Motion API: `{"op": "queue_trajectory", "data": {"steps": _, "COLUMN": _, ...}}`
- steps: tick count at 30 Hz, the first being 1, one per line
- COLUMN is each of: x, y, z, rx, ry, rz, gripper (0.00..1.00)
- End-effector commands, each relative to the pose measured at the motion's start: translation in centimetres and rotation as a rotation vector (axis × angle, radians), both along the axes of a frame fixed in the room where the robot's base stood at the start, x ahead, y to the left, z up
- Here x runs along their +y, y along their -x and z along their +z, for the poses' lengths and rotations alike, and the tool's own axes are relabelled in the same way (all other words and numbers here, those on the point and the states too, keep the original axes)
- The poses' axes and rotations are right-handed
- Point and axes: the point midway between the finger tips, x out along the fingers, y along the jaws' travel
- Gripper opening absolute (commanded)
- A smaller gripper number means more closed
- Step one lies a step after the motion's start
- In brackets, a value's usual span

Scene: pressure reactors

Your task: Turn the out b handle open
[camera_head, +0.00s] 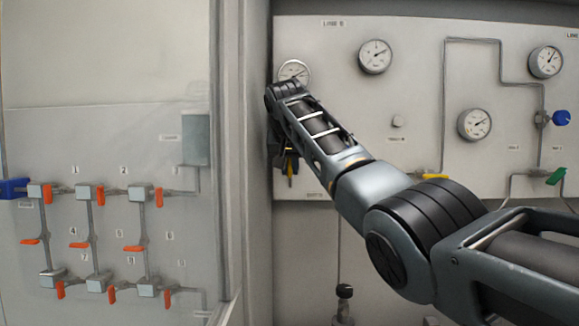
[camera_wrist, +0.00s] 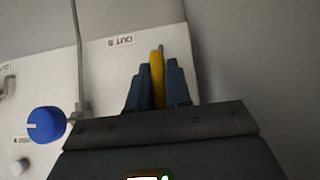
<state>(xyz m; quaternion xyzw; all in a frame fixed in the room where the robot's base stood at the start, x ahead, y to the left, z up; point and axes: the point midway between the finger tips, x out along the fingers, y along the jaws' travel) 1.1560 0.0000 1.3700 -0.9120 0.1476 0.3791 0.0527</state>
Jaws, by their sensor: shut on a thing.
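The out b handle (camera_wrist: 157,72) is a yellow lever. In the wrist view it stands between the two dark fingers of my gripper (camera_wrist: 157,90), below the "OUT B" label (camera_wrist: 120,41) on the white panel. The fingers are shut on it. In the head view my arm reaches to the left edge of the right-hand panel. My gripper (camera_head: 286,160) is small and dark there, and a bit of the yellow handle (camera_head: 290,168) shows at it. The valve body behind the handle is hidden by the gripper.
A blue knob (camera_wrist: 45,125) is left of the gripper in the wrist view. Gauges (camera_head: 374,56) sit on the right panel (camera_head: 420,100). Another yellow handle (camera_head: 434,176) and a green handle (camera_head: 556,176) are further right. A wall edge (camera_head: 257,150) stands close left of the gripper.

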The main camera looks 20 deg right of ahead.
Motion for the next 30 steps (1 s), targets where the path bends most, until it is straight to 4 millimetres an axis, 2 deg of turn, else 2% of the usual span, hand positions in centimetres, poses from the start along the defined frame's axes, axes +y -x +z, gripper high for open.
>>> {"op": "queue_trajectory", "data": {"steps": 1, "x": 0.0, "y": 0.0, "z": -0.2, "rx": 0.005, "ry": 0.001, "rz": 0.000, "gripper": 0.20}}
{"op": "queue_trajectory", "data": {"steps": 7, "x": 0.0, "y": 0.0, "z": -0.2, "rx": 0.002, "ry": 0.001, "rz": 0.000, "gripper": 0.39}}
{"op": "queue_trajectory", "data": {"steps": 17, "x": 0.2, "y": 0.3, "z": 0.3, "rx": -0.001, "ry": 0.000, "rz": 0.001, "gripper": 0.39}}
{"op": "queue_trajectory", "data": {"steps": 30, "x": 1.6, "y": 4.5, "z": 4.6, "rx": -0.001, "ry": 0.000, "rz": 0.000, "gripper": 0.39}}
